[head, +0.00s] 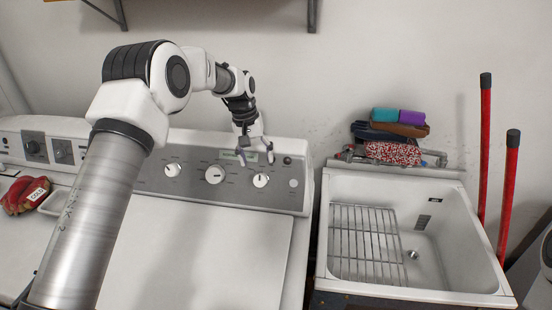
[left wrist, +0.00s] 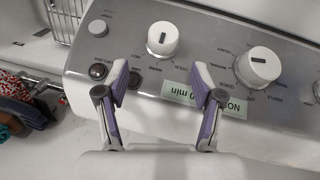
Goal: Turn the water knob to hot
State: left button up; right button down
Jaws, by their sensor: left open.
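A grey control panel (head: 195,187) carries three white round knobs: a left knob (head: 172,169), a middle knob (head: 215,174) and a right knob (head: 260,180). In the left wrist view one white knob (left wrist: 162,38) has a dark upright mark, and another knob (left wrist: 258,66) has a dark sideways mark. My left gripper (head: 256,157) is open and empty above the panel's right part. In the left wrist view its fingers (left wrist: 158,88) are apart, touching no knob. My right gripper is not in view.
A pale green label (left wrist: 203,96) and dark buttons (left wrist: 98,71) sit on the panel near the fingers. A second panel with knobs (head: 60,153) stands at the left, by a red pouch (head: 25,195). A white tub (head: 440,250) with a rack and folded cloths (head: 392,152) stands at right.

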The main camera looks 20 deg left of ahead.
aim_at(259, 179)
pick_arm(q)
jog(key=shift+w, duration=0.3)
jog(key=s+f+p, duration=0.1)
jog(key=s+f, duration=0.1)
jog(key=s, duration=0.1)
jog(key=shift+d+f+p, duration=0.15)
jog(key=shift+d+p, duration=0.25)
jog(key=f, duration=0.1)
jog(key=w+f, duration=0.1)
jog(key=f, duration=0.2)
jog(key=shift+w+d+f+p, duration=0.2)
jog(key=shift+w+f+p, duration=0.1)
jog(key=shift+w+p, duration=0.1)
jog(key=shift+s+r, duration=0.3)
jog(key=shift+s, duration=0.05)
jog(key=shift+c, duration=0.9)
jog(key=c, duration=1)
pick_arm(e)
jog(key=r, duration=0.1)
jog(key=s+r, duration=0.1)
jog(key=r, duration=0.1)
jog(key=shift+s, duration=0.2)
